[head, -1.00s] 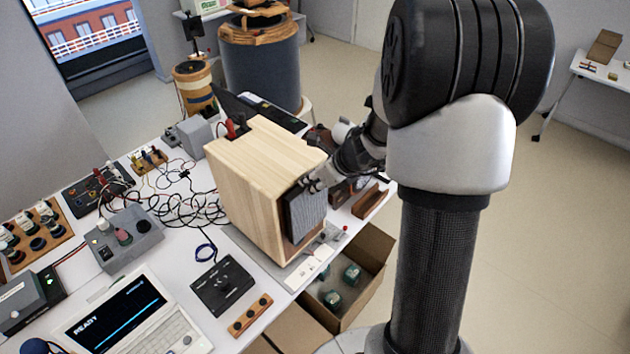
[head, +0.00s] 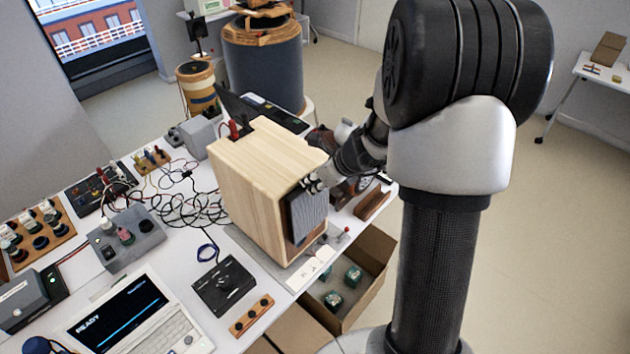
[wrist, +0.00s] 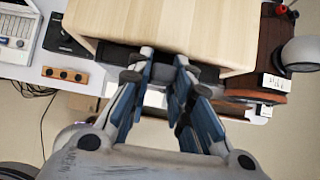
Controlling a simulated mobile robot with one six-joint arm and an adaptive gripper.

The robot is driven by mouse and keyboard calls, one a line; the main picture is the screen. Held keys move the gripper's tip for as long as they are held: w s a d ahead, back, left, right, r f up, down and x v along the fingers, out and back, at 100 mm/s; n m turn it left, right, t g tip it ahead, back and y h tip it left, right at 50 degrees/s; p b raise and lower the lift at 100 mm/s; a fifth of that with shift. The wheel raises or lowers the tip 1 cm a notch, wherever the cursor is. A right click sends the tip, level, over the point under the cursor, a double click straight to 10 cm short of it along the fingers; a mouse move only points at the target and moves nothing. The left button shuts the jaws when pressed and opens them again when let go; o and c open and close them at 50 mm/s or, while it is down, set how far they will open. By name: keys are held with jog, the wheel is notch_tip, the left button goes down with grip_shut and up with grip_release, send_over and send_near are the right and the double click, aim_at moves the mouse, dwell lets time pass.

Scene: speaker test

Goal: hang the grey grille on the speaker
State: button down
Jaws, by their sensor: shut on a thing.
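The speaker is a pale wooden box (head: 250,195) standing on the white table; its top fills the upper middle of the wrist view (wrist: 160,25). The grey grille (head: 308,212) is a ribbed panel at the speaker's front face, upright. My gripper (head: 312,184) is at the grille's upper edge. In the wrist view my gripper (wrist: 163,75) has its fingers at the dark strip along the speaker's front edge. It is shut on the grille. Whether the grille touches the speaker's front, and any fixings behind it, I cannot tell.
An open cardboard box (head: 350,285) with green items stands below the table's front edge. A black control box (head: 225,285), a laptop (head: 130,318) and tangled cables lie left of the speaker. A wooden block (head: 371,204) lies to the right.

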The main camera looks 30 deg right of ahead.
jog(key=shift+f+b, duration=0.55)
jog(key=shift+f, duration=0.05)
dwell(1.0)
jog(key=c, duration=1.4)
grip_release()
jog(key=shift+o, duration=0.2)
jog(key=v, duration=1.2)
jog(key=s+a+r+n+g+b, duration=0.1)
jog(key=s+a+n+b, duration=0.1)
jog(key=s+a+n, duration=0.5)
jog(key=s+a+r+n+g+b, duration=0.1)
jog(key=s+a+n+b, duration=0.15)
jog(key=a+n, duration=0.65)
jog(key=s+f+n+h+b, duration=0.1)
jog(key=s+n+h, duration=0.1)
jog(key=s+n, duration=0.8)
jog(key=n, duration=0.6)
jog(key=shift+s+b, duration=0.35)
